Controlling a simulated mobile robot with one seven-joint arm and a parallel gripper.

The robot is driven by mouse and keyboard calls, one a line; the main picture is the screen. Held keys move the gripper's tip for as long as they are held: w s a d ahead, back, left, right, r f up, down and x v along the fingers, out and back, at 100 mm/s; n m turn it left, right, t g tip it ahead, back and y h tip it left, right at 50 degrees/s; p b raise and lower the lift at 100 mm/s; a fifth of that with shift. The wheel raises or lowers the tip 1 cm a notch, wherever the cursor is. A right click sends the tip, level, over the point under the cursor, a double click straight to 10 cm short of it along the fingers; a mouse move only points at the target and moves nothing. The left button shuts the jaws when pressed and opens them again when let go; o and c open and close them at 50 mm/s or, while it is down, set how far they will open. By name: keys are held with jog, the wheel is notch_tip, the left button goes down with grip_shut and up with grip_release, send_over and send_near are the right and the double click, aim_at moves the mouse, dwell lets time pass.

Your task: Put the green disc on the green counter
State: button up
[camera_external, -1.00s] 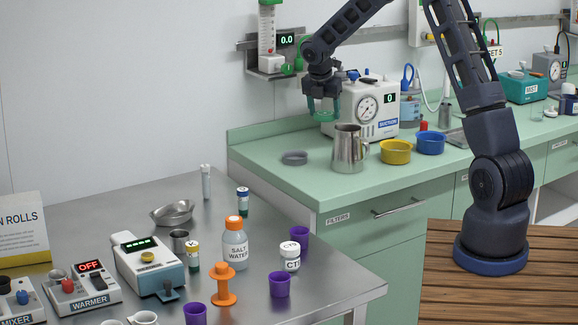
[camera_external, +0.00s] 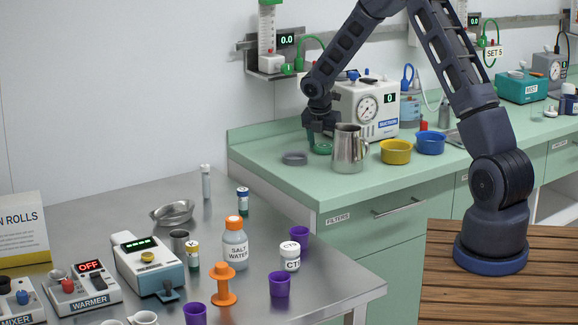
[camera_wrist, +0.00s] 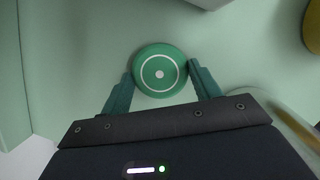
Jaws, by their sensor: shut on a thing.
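The green disc (camera_wrist: 160,70), with a white ring and a white centre dot on its face, is held between the two teal fingers of my gripper (camera_wrist: 162,80). In the external view, my gripper (camera_external: 321,138) points down over the back left of the green counter (camera_external: 262,148), behind the steel jug. The disc (camera_external: 322,149) shows low at the fingertips, close to the counter top. I cannot tell whether it touches the surface. The jug hides a little of the area to its right.
A steel jug (camera_external: 349,150) stands just in front and right of my gripper. The suction machine (camera_external: 384,98) is behind; yellow (camera_external: 396,152) and blue (camera_external: 430,143) bowls are further right. The counter's front left is clear.

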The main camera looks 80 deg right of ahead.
jog(key=o, duration=1)
jog(key=shift+f, duration=0.1)
jog(key=s+v, duration=0.1)
jog(key=v, duration=1.1)
jog(key=a+r+m+t, duration=0.1)
jog(key=a+r+m, duration=0.3)
jog(key=a+r, duration=0.9)
jog(key=s+a+r+m+t, duration=0.1)
jog(key=s+a+r+m, duration=0.15)
jog(key=a, duration=0.55)
jog(key=s+a+r+m+t, duration=0.1)
jog(key=s+a+r, duration=0.25)
jog(key=a, duration=0.45)
jog(key=shift+s+a+r+m+t+y, duration=0.1)
jog(key=shift+s+a+m+t+y, duration=0.4)
jog(key=shift+s+a+m, duration=1.85)
jog(key=shift+s+a+r+m+t+y, duration=0.1)
jog(key=shift+s+a+m+t+y, duration=0.35)
jog(key=shift+s+a, duration=3.85)
jog(key=shift+s+a+r+m+t+y, duration=0.2)
jog(key=shift+s+a+m+y, duration=0.75)
jog(key=shift+s+a, duration=2.4)
